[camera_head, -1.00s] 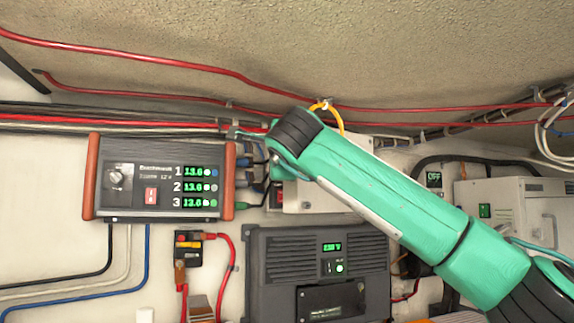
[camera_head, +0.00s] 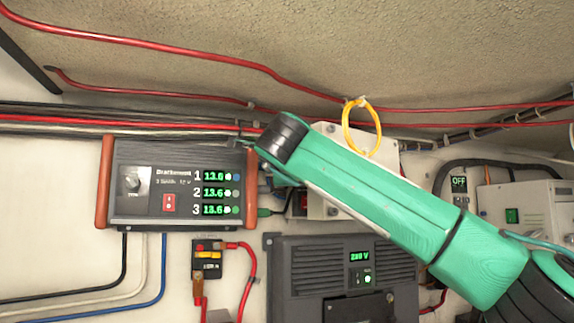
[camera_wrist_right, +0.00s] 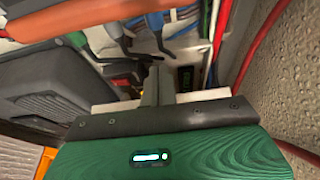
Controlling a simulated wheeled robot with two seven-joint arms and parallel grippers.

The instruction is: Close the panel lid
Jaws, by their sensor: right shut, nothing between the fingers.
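A pale box (camera_head: 385,152), possibly the panel, is on the wall behind my right arm in the head view. My arm covers most of it, so I cannot tell how its lid stands. My right gripper is mostly hidden past the black wrist joint in the head view. In the right wrist view, the right gripper (camera_wrist_right: 153,76) shows as a narrow dark shape, shut and empty. A pale edge (camera_wrist_right: 110,106) lies close behind it; I cannot tell whether they touch. My left gripper is not in view.
A grey unit with red-brown side handles (camera_head: 180,182) hangs left of my wrist. A dark inverter (camera_head: 290,275) is below my arm. A light cabinet (camera_head: 535,205) is at right.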

